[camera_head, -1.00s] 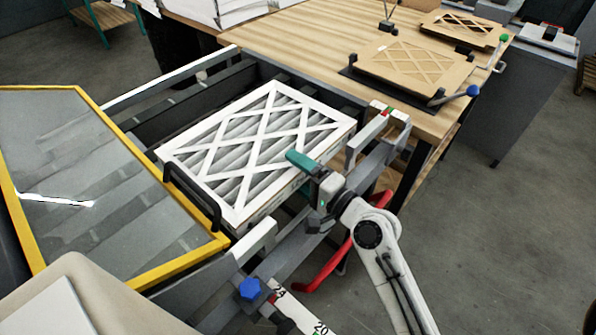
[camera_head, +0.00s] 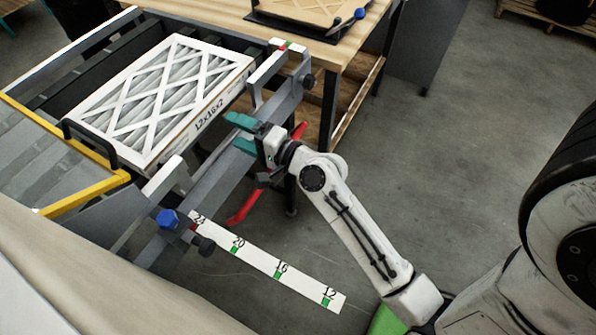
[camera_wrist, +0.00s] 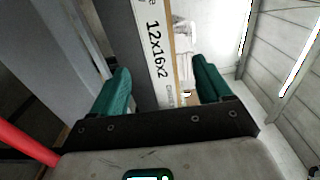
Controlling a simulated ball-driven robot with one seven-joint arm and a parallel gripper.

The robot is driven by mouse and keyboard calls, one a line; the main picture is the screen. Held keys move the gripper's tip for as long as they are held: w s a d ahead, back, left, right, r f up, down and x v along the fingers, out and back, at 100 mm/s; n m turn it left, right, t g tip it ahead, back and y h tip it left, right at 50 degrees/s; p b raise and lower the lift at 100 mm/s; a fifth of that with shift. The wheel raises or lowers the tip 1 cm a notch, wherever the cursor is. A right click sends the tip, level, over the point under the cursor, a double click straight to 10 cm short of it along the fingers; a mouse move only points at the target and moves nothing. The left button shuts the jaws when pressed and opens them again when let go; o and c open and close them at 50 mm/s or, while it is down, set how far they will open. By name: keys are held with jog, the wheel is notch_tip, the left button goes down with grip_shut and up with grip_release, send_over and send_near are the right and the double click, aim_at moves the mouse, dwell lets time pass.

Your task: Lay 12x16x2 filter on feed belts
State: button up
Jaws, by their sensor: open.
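The white-framed pleated filter (camera_head: 165,95) lies flat over the dark feed belts (camera_head: 98,72) in the head view, with "12x16x2" printed on its side facing me. My gripper (camera_head: 236,132) is open and empty, just off that printed side, with its teal fingers pointing toward it. In the wrist view the filter's labelled side (camera_wrist: 157,45) shows between the spread fingers of my gripper (camera_wrist: 162,75), beyond their tips. A black handle hides a little of the filter's left end, and the filter hides the belts under it.
A yellow-edged clear panel (camera_head: 60,125) is left of the filter. A white scale strip (camera_head: 262,262) extends at the front. A wooden table (camera_head: 225,22) stands behind.

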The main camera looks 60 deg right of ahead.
jog(key=s+a+f+n+g+y, duration=0.4)
jog(key=s+a+f+n+g, duration=0.55)
jog(key=f+n, duration=0.2)
jog(key=s+d+f+n+g+h, duration=0.1)
jog(key=s+n+g+h, duration=0.1)
jog(key=s, duration=0.5)
jog(key=s+d+f+n+g+h, duration=0.1)
jog(key=s+n+g, duration=0.2)
jog(key=s+g, duration=0.2)
jog(key=shift+s+d+f+n+h, duration=0.35)
jog(key=shift+s+h, duration=0.05)
jog(key=shift+s, duration=0.8)
jog(key=shift+g, duration=0.25)
